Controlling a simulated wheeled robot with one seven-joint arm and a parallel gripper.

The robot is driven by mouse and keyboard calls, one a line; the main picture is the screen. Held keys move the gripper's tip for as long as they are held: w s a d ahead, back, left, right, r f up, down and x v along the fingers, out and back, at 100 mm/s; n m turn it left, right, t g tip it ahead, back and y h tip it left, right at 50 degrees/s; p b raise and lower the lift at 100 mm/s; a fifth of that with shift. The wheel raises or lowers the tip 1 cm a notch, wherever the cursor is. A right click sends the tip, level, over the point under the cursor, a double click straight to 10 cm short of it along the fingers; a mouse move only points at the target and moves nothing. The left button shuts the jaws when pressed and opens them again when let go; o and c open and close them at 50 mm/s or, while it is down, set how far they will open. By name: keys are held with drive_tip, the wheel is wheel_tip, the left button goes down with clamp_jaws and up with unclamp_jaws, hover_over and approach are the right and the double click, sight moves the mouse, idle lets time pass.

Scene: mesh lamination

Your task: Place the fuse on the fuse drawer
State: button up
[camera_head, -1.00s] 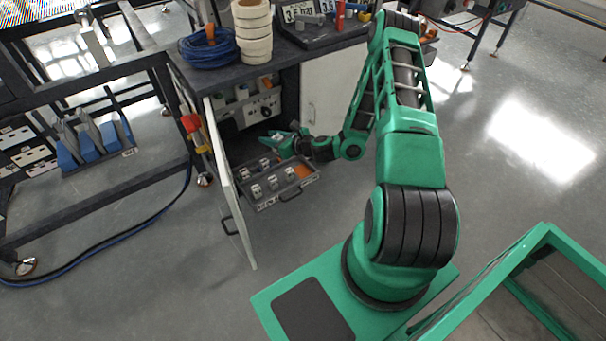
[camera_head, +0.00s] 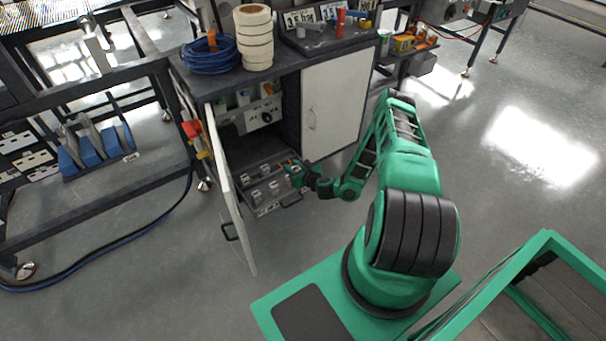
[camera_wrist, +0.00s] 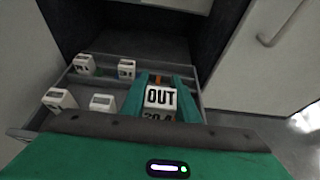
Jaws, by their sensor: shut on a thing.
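My gripper (camera_wrist: 161,79) is shut on a white block-shaped fuse (camera_wrist: 160,98) with OUT and 20 A lettering. The green fingers stand on its left and right sides. The fuse drawer (camera_wrist: 93,85) is pulled out below. The fuse is over or in its right part, by an orange patch (camera_wrist: 158,77); I cannot tell whether it touches the drawer floor. Several other white fuses (camera_wrist: 102,102) stand in the left and middle of the drawer. In the head view my gripper (camera_head: 296,174) is at the right side of the drawer (camera_head: 272,207), and the held fuse is hidden.
The open cabinet door (camera_head: 232,195) stands left of the drawer. A closed cabinet door (camera_head: 332,100) is on the right. The worktop above carries a blue cable coil (camera_head: 210,58) and a stack of cream rolls (camera_head: 254,38). The floor (camera_head: 310,225) in front of the drawer is clear.

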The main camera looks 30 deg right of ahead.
drive_tip(key=d+f, duration=0.1)
drive_tip(key=d, duration=0.1)
drive_tip(key=d+f, duration=0.1)
drive_tip(key=d, duration=0.1)
drive_tip(key=w+d+f, duration=0.1)
drive_tip(key=d+f, duration=0.1)
drive_tip(key=shift+d, duration=0.25)
drive_tip(key=shift+w+d+f, duration=0.1)
drive_tip(key=shift+d+f, duration=0.05)
drive_tip(key=shift+f, duration=1.9)
drive_tip(key=o, duration=0.8)
drive_tip(key=shift+f, duration=0.1)
drive_tip(key=shift+o, duration=0.2)
